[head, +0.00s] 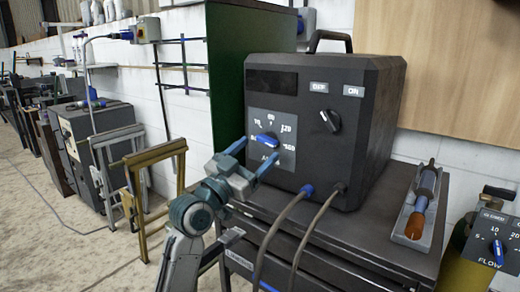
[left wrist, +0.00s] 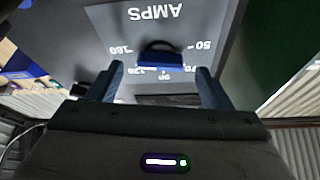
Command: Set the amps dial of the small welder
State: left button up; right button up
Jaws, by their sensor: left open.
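The small welder (head: 325,120) is a dark grey box with a top handle, standing on a dark cart. Its amps dial (head: 265,138) is a blue knob on a grey plate on the left of its front face, with a numbered scale around it. The knob's bar lies roughly level; I cannot tell which mark it points to. My left gripper (head: 252,157) is open just in front of the dial. In the left wrist view, the plate appears upside down, and the blue knob (left wrist: 160,60) shows between the two spread fingers (left wrist: 161,82), apparently untouched. My right gripper is out of view.
An OFF/ON switch (head: 331,121) sits to the dial's right. Two cables (head: 310,225) hang from the welder's lower front. A torch in a grey holder (head: 415,205) lies on the cart at right, near a flow dial (head: 497,250). A green cabinet (head: 232,80) stands behind.

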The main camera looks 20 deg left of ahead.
pick_arm(q)
jog(key=v, duration=0.8)
jog(key=shift+s, duration=0.15)
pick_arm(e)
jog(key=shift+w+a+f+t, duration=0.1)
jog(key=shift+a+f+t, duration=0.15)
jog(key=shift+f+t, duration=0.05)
pick_arm(q)
jog(key=shift+a+f, duration=0.1)
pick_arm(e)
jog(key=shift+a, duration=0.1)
